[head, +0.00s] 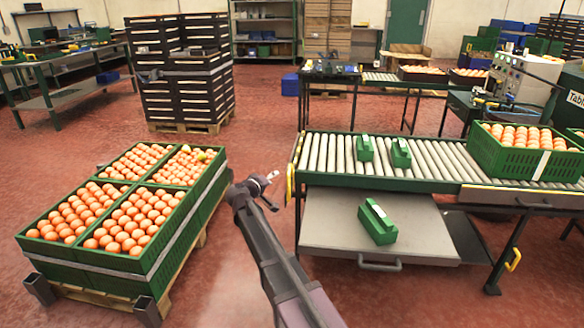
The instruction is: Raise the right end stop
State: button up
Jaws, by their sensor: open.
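My gripper (273,190) is open and empty at the middle of the head view, just left of the roller conveyor (325,155). A yellow-edged piece (290,184) stands at the conveyor's left end, a little right of my gripper and apart from it in the picture. A second yellow part (513,260), shaped like a handle, is low on the conveyor's right side. I cannot tell for sure which of these is the right end stop, or whether either is raised.
Two green blocks (364,148) (400,153) and a crate (485,158) sit on the rollers. A grey shelf (335,235) below holds another green block (378,222). Red floor is clear behind my gripper.

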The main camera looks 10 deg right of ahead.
aim_at(290, 167)
jog(key=shift+w, duration=0.2)
jog(key=shift+b+x, duration=1.45)
jog(key=shift+x, duration=5.35)
jog(key=shift+d+r, duration=0.1)
jog(key=shift+r, duration=0.05)
grip_shut()
